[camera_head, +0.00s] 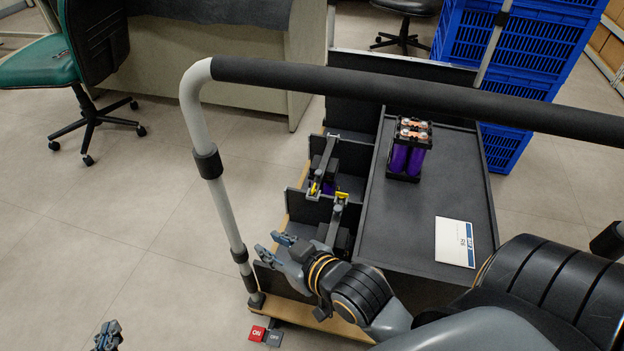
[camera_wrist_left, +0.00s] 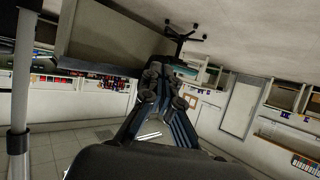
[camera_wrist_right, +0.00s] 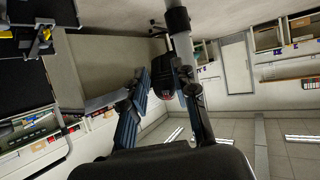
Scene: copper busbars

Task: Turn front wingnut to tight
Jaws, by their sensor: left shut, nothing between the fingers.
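A black holder with purple cells (camera_head: 405,160) stands on the dark cart tray (camera_head: 440,190). Copper-coloured pieces (camera_head: 412,130) lie across the tops of the cells. No wingnut can be told apart at this size. My right gripper (camera_head: 270,246) is open and empty, left of and nearer than the holder, by the cart's left side. Its spread fingers also show in the right wrist view (camera_wrist_right: 165,85). My left gripper (camera_head: 108,328) is at the bottom left, over the floor and far from the holder. Its fingers meet in the left wrist view (camera_wrist_left: 155,75), with nothing between them.
The cart's padded handle (camera_head: 400,82) crosses above the tray. Side bins hold tools with yellow parts (camera_head: 341,198). A white card (camera_head: 454,242) lies on the tray. Blue crates (camera_head: 520,50) stand behind. Red and grey pedals (camera_head: 257,333) sit at the cart's base.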

